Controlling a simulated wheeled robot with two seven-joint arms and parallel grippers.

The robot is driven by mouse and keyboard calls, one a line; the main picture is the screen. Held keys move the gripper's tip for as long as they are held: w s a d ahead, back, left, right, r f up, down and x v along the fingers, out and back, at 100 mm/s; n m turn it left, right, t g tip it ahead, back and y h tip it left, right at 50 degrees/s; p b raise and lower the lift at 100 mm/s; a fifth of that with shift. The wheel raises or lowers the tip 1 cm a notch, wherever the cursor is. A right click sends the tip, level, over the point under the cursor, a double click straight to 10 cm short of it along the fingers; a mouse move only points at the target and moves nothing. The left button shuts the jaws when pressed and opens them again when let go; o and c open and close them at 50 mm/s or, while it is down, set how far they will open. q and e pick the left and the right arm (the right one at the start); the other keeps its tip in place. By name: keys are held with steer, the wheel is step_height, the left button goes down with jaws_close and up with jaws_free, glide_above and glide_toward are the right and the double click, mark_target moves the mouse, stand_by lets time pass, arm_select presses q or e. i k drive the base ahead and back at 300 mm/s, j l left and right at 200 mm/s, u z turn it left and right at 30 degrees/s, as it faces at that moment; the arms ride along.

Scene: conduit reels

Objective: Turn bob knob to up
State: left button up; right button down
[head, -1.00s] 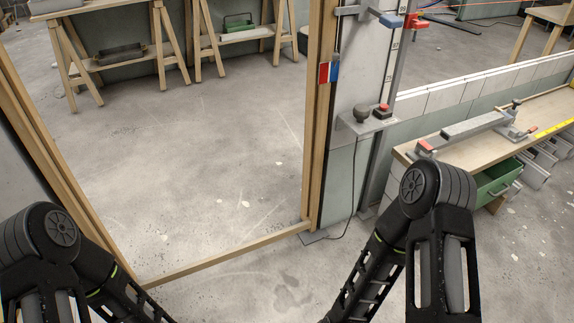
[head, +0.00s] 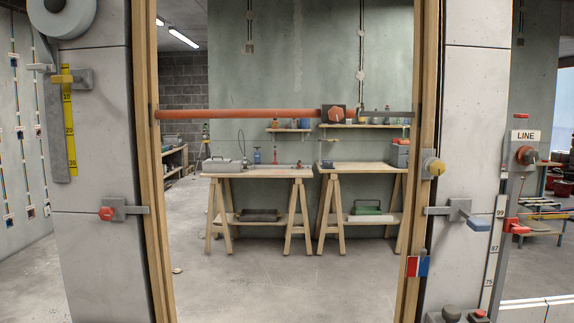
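No label reads "bob", so I cannot tell which knob is the bob knob. A red knob (head: 107,214) sits on a grey bracket on the left wall panel. A yellow round knob (head: 432,167) is on the right door post. An orange-red knob (head: 335,115) is on a dark block on the crossbar. Another orange-red knob (head: 525,155) is on the post marked LINE. A dark knob (head: 452,313) shows at the bottom right, beside a red button. Neither gripper is in view.
A wooden frame (head: 421,120) surrounds an opening with an orange bar (head: 235,114) across it. A grey reel (head: 62,12) and yellow scale (head: 68,120) are at the upper left. Two trestle benches (head: 258,172) stand beyond. The floor between is clear.

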mark_target(433, 166)
steer(key=z, duration=1.25)
steer(key=i+l, duration=0.7)
steer(key=l, duration=0.2)
steer(key=i+l, duration=0.35)
steer(key=l, duration=0.1)
